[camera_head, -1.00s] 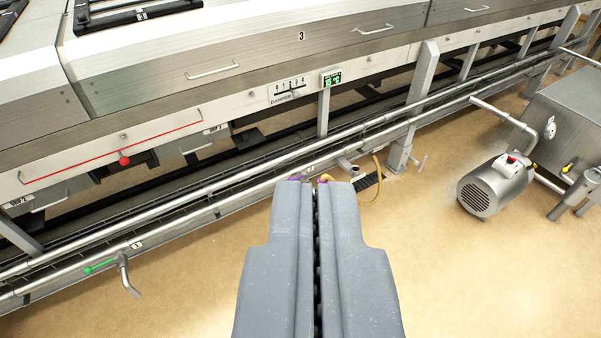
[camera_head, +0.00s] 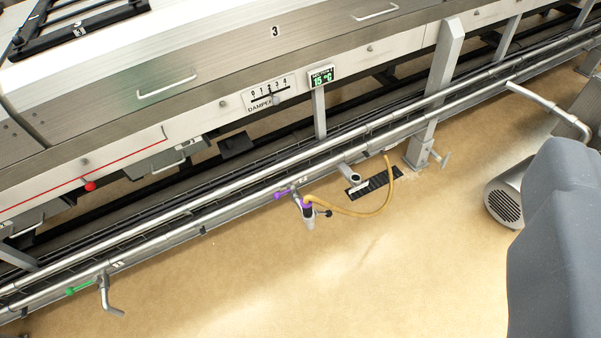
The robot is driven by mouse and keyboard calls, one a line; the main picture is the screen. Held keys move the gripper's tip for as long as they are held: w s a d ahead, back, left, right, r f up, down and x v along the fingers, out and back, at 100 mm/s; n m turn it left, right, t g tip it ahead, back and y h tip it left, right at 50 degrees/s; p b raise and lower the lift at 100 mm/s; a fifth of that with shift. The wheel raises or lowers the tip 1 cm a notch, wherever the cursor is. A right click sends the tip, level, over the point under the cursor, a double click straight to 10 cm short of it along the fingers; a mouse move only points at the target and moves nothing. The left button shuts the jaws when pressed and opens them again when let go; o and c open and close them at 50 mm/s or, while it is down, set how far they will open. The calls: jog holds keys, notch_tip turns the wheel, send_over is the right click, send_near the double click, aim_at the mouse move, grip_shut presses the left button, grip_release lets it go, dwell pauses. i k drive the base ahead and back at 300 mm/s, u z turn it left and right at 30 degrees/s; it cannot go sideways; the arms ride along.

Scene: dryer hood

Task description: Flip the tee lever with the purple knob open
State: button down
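A small tee fitting hangs from the lower front pipe near the middle of the view. A purple-knobbed lever (camera_head: 282,194) sticks out to the left at its top, roughly along the pipe. Just right of it, the downward outlet has a purple collar (camera_head: 306,204), a yellow hose and a short lever with a dark knob (camera_head: 326,213).
A green-handled tee (camera_head: 82,287) sits on the same pipe at lower left. The yellow hose (camera_head: 375,210) loops over a black floor grate (camera_head: 374,184). A metal post (camera_head: 433,95) and a motor (camera_head: 503,200) stand to the right. The floor before the tee is clear.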

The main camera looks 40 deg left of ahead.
aim_at(276, 195)
jog(key=u, duration=0.4)
jog(key=i, duration=1.1)
jog(key=u, duration=0.8)
